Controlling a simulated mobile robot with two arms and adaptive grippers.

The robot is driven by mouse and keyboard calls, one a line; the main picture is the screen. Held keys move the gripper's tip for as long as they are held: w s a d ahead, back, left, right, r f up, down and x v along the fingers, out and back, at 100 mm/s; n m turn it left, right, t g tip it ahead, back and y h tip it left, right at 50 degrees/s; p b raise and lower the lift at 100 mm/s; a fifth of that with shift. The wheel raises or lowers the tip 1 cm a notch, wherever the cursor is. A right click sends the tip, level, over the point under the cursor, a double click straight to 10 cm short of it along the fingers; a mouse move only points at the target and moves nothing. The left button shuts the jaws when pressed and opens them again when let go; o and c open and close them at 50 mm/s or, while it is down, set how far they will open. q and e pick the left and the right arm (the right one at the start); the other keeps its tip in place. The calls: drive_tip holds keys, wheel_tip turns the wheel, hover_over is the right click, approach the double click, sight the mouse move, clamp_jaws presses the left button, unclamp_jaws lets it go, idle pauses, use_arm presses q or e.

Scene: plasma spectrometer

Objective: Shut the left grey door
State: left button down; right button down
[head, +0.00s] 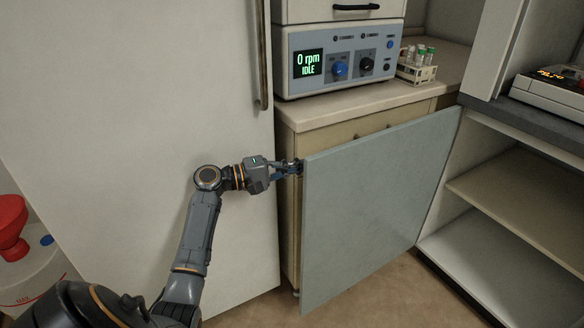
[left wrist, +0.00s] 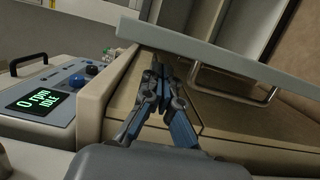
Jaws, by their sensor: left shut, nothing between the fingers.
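The grey door (head: 375,205) stands open in front of the cabinet under the counter in the head view. Its left edge is free, and a gap shows between its top edge and the beige cabinet front (head: 345,138). In the left wrist view the door (left wrist: 215,58) slants across the top, with a metal bar handle (left wrist: 235,93) below it. My left gripper (head: 299,166) is at the door's left edge, its fingers shut and empty. In the left wrist view the fingertips (left wrist: 160,72) lie between door and cabinet; contact is unclear. My right gripper is out of view.
A tall white panel with a handle (head: 263,55) stands left of the cabinet. The instrument (head: 340,55) and a vial rack (head: 417,68) sit on the counter. Open shelves (head: 510,190) are right of the door. A red funnel (head: 10,225) is far left.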

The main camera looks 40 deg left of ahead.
sight(321, 164)
use_arm(q)
drive_tip(key=x, duration=0.5)
drive_tip(key=shift+w+d+f, duration=0.1)
drive_tip(key=shift+w+d, duration=0.05)
drive_tip(key=shift+w, duration=0.2)
drive_tip(key=shift+s+d, duration=0.1)
drive_tip(key=shift+d, duration=0.05)
